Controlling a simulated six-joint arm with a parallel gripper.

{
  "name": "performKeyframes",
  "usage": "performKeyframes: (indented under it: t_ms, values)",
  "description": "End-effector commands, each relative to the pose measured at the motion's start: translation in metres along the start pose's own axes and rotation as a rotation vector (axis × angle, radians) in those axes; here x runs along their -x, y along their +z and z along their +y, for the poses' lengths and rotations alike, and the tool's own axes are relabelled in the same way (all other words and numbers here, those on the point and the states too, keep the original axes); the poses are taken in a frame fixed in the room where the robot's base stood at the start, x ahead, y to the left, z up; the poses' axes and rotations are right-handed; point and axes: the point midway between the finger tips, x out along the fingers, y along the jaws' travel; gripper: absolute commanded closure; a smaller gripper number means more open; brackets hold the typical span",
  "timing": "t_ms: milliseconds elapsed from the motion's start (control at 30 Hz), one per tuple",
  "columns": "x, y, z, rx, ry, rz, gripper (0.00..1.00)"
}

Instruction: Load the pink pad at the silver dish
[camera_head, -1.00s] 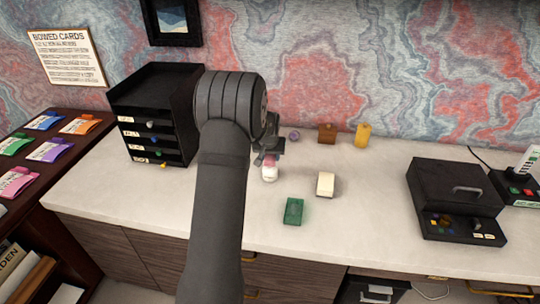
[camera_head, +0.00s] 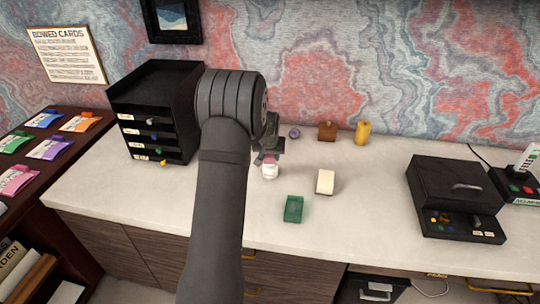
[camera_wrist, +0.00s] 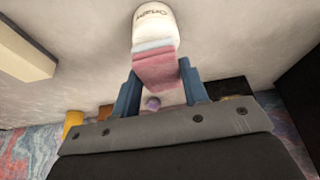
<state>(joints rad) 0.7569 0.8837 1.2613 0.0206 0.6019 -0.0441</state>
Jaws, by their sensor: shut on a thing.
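A pink pad (camera_wrist: 157,72) with a pale blue layer at its far end shows in the wrist view. My gripper (camera_wrist: 160,78) is shut on the pink pad, with one blue finger at each side. Just past the pad is a small white jar-like thing (camera_wrist: 155,28) with dark lettering. The pad seems to meet it, but I cannot tell whether they are joined. In the head view my gripper (camera_head: 268,157) is low over the desk, right above the white thing (camera_head: 270,172), and hides most of the pad. I cannot make out a silver dish in either view.
A green block (camera_head: 293,209) and a cream block (camera_head: 325,182) lie in front and to the right. A purple thing (camera_head: 294,132), a brown block (camera_head: 327,131) and a yellow one (camera_head: 362,133) stand behind. Black drawers (camera_head: 155,110) stand left, a black box (camera_head: 455,198) right.

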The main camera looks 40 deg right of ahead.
Motion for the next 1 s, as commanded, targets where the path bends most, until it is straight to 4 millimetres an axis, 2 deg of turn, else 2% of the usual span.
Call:
performKeyframes:
  t_ms: [367,1000]
  values:
    - [0.004,-0.001,0.000,0.000,0.000,-0.001,0.78]
    - [0.051,-0.022,0.000,0.000,0.000,0.001,0.78]
